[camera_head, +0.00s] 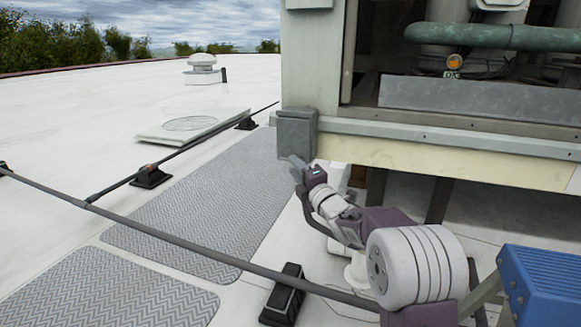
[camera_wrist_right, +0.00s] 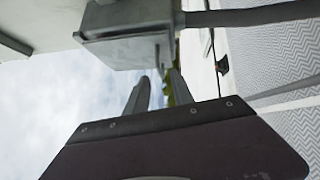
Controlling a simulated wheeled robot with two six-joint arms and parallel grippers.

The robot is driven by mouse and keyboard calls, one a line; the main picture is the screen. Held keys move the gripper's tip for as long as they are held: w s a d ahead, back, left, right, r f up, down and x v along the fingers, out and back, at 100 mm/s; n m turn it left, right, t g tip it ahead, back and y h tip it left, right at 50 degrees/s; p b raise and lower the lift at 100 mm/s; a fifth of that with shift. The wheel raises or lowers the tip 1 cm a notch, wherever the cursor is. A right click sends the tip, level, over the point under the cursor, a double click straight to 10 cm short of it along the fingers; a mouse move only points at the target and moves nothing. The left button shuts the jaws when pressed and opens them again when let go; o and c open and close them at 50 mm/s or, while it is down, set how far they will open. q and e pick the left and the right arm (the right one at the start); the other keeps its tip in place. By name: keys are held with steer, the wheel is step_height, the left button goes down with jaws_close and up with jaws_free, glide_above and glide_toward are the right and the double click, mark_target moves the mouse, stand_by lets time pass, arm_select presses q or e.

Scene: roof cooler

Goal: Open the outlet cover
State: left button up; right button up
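The outlet cover (camera_head: 296,133) is a grey box on the lower corner of the big metal cooler unit. It looks shut. In the right wrist view the grey box (camera_wrist_right: 128,50) fills the upper middle, turned on its side, with a lip along its edge. My right gripper (camera_head: 293,161) reaches up from the lower right to just below the box's bottom edge. In the wrist view its two fingers (camera_wrist_right: 158,80) are apart with a gap between them, and nothing is held. I cannot tell whether a fingertip touches the cover. My left gripper is not in view.
The cooler unit's sill (camera_head: 440,155) overhangs to the right of the gripper. A dark pipe (camera_head: 200,248) on black supports (camera_head: 283,295) crosses low in front, above grey walkway mats (camera_head: 205,210). A blue box (camera_head: 540,280) stands at lower right. The white roof at left is mostly open.

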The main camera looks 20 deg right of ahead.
mark_target(291, 143)
steer(key=shift+x, duration=1.75)
jaws_close()
